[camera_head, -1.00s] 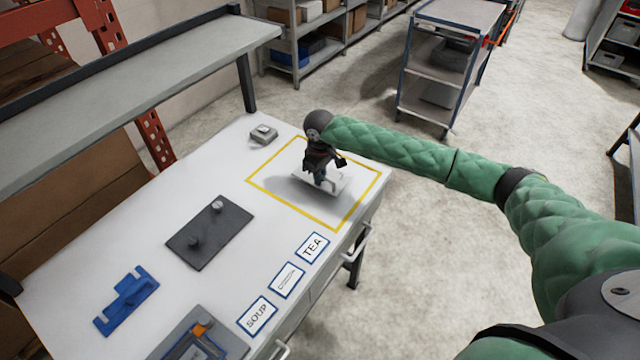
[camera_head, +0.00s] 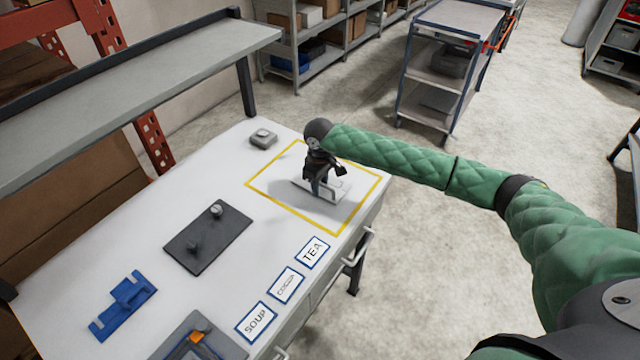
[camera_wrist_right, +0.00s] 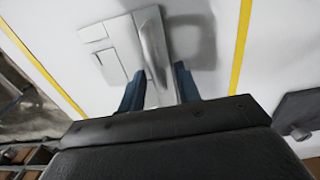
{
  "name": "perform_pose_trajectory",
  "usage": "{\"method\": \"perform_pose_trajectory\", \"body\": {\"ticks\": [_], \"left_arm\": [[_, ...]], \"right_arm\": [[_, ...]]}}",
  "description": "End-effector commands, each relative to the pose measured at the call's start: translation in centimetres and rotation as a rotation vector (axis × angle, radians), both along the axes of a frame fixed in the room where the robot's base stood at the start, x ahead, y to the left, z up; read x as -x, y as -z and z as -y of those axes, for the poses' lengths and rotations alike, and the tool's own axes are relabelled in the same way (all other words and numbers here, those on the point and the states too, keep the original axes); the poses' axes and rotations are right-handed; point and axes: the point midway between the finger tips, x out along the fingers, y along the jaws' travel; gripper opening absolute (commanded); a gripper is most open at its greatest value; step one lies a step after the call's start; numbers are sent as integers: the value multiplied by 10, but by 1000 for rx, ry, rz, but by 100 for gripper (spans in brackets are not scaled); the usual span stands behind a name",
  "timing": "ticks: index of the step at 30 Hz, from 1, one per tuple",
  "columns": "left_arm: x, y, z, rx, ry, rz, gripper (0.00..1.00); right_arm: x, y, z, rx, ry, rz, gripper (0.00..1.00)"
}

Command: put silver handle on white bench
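The silver handle (camera_head: 318,192), a raised bar on a flat plate, sits inside the yellow outline on the white bench (camera_head: 150,215). In the right wrist view, the silver handle (camera_wrist_right: 152,45) shows with its plate to the left and a shadow to the right. My right gripper (camera_head: 318,187) points down over it. In the wrist view, the blue fingers of the right gripper (camera_wrist_right: 160,88) stand apart on both sides of the bar's near end, with gaps showing. My left gripper is not in view.
A dark plate with two knobs (camera_head: 207,238), a blue bracket (camera_head: 124,304) and a small grey block (camera_head: 263,138) lie on the bench. Label cards (camera_head: 286,285) line its front edge. A grey shelf (camera_head: 140,75) runs above the back.

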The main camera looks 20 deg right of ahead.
Motion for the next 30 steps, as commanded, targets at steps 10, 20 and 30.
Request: {"method": "perform_pose_trajectory", "body": {"ticks": [10,20,30], "left_arm": [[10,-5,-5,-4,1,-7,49],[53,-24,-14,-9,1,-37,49],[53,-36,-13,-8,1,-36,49]], "right_arm": [[0,-14,0,0,0,0,33],[0,-48,0,-1,0,-1,33],[0,-98,0,-1,0,2,33]]}}
